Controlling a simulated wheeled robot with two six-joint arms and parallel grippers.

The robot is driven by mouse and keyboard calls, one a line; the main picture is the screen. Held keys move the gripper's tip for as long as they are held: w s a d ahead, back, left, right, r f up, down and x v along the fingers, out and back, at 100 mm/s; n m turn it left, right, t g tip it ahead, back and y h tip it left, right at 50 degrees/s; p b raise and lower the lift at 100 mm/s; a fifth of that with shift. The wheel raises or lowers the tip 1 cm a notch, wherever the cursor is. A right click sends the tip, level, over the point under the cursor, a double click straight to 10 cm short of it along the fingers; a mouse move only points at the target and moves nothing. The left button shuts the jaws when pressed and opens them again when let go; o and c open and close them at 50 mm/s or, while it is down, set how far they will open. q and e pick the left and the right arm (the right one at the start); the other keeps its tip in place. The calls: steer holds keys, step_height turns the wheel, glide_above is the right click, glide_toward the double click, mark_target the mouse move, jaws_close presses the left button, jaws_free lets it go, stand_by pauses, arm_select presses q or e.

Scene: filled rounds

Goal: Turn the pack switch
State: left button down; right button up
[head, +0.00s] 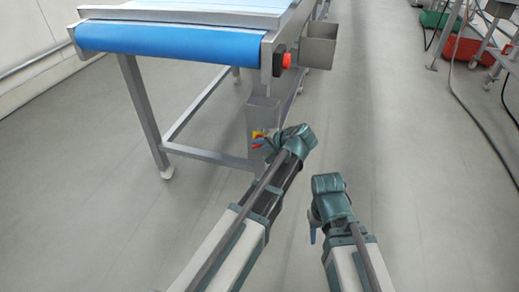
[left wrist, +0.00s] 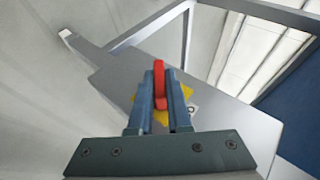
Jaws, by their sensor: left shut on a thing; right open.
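The pack switch is a red handle (left wrist: 159,82) on a yellow plate (left wrist: 179,100), mounted on a grey metal box (left wrist: 225,112). In the head view the box (head: 262,113) hangs on the conveyor's leg below its belt, and a bit of the yellow plate (head: 257,134) shows beside my gripper. My left gripper (left wrist: 159,92) is shut on the red handle, with one blue finger on each side of it. In the head view my left gripper (head: 268,142) reaches the lower part of the box. My right gripper (head: 313,236) is open and empty, apart from the conveyor, over the floor.
A conveyor with a blue belt (head: 170,40) stands on grey metal legs at the upper left. A red button (head: 287,60) and a grey metal bin (head: 319,46) are on its side.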

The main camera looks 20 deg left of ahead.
arm_select(q)
steer(key=shift+d+f+y+b, duration=0.1)
steer(key=shift+f+y+b, duration=0.2)
steer(key=shift+y+b, duration=0.55)
steer(key=shift+r+m+b, duration=0.15)
steer(key=shift+m+b, duration=0.15)
steer(key=shift+b, duration=0.15)
steer(key=c, duration=0.9)
jaws_free()
steer(key=shift+r, duration=0.1)
steer(key=shift+o, duration=0.2)
steer(key=shift+r, duration=0.1)
